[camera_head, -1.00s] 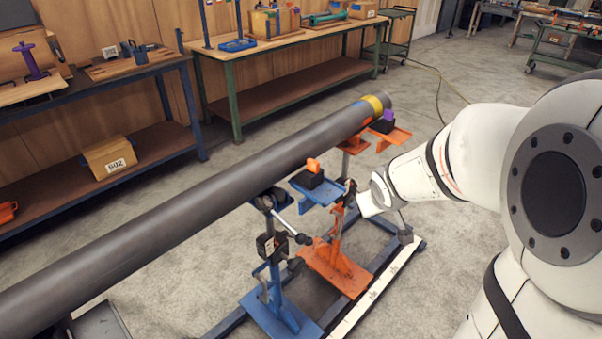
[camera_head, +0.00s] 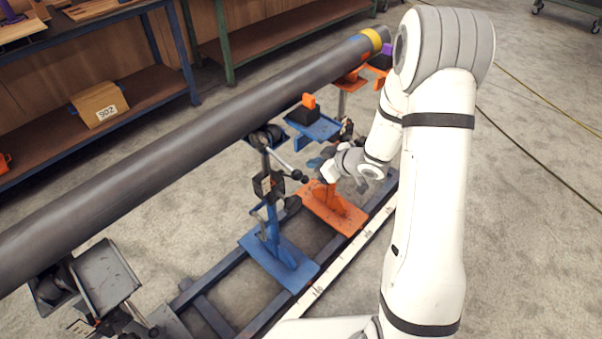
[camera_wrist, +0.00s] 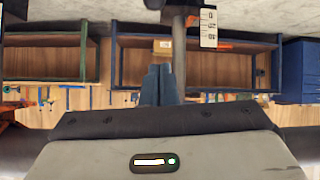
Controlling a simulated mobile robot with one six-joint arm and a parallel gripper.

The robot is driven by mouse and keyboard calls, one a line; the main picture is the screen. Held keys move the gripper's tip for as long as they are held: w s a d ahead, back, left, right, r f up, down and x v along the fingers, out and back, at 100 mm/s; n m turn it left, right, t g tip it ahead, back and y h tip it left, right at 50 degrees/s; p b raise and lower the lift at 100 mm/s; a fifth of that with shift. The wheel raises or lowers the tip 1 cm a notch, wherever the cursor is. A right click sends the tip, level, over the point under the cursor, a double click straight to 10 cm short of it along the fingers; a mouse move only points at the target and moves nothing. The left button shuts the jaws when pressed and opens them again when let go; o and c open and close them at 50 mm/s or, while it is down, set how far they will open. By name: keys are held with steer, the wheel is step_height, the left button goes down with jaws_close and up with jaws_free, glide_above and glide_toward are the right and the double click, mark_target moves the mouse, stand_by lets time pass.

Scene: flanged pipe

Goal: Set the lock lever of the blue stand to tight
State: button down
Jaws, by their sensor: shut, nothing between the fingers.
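The blue stand (camera_head: 270,215) is upright on a blue foot plate, its roller head under the long grey pipe (camera_head: 160,165). A thin lever with a black ball end (camera_head: 298,174) slopes down to the right from near its head. A dark knob (camera_head: 293,203) sits lower on the post. I cannot tell which one is the lock lever, or its setting. My gripper (camera_head: 314,163) is right of the black ball, close to it in the picture; contact cannot be told. In the wrist view, its blue-grey fingers (camera_wrist: 161,85) are together and empty.
An orange stand (camera_head: 335,205) is just behind and right of the blue one. A blue tray with an orange-topped block (camera_head: 308,108) is above my gripper. A dark base frame with a white scale strip (camera_head: 335,265) runs below. Open floor lies to the right.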

steer(key=shift+w+a+f, duration=0.55)
steer(key=shift+w+f, duration=0.05)
steer(key=shift+f, duration=0.75)
steer(key=shift+w+a+f, duration=0.6)
steer(key=shift+f, duration=0.7)
steer(key=shift+w+a+f, duration=0.55)
steer(key=shift+w+f, duration=0.05)
steer(key=shift+f, duration=0.75)
